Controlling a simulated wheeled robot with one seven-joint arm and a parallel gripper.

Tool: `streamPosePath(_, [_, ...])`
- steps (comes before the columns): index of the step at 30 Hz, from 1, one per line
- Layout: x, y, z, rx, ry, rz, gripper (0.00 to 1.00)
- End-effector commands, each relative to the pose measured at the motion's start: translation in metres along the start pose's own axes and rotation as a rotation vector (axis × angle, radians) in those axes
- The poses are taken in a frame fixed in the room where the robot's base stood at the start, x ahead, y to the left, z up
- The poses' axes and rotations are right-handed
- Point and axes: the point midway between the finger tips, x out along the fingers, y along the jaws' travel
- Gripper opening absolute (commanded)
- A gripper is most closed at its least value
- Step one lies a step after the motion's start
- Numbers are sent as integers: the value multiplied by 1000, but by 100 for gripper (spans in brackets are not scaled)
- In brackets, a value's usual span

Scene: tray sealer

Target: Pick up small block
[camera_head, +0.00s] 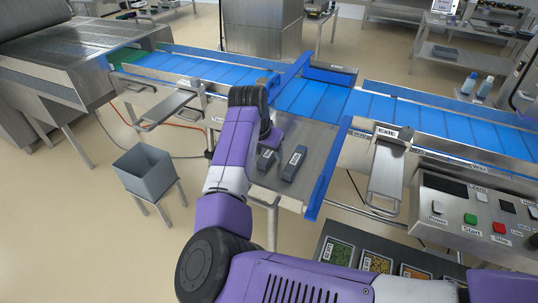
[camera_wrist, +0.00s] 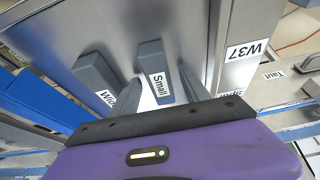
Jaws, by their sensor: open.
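The small block (camera_wrist: 150,60) is dark grey with a white "Small" label in the wrist view. In the head view it is the left grey block (camera_head: 265,161) on the metal tray surface below the blue conveyor. A second grey block (camera_head: 293,163), with a partly hidden label, lies to its right; it shows at left in the wrist view (camera_wrist: 94,72). My gripper (camera_wrist: 159,78) is open, its fingers on either side of the small block's near part. I cannot tell whether they touch it. In the head view my arm hides the fingertips.
A blue belt conveyor (camera_head: 390,107) runs behind the blocks. A blue side rail (camera_head: 328,170) borders the metal surface (camera_head: 318,140) on the right. A grey bin (camera_head: 146,172) stands on a stool to the left. A control panel (camera_head: 475,213) and food trays (camera_head: 376,262) are at lower right.

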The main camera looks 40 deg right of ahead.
Motion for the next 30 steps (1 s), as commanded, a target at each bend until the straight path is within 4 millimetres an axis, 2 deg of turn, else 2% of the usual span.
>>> streamPosePath(2, [0,0,0,0,0,0,55])
streamPosePath(9, [0,0,0,0,0,0,9])
streamPosePath(11, [0,0,0,0,0,0,0])
streamPosePath(23, [-3,0,-2,0,2,-1,0])
streamPosePath(30, [-24,-1,-10,1,2,-3,0])
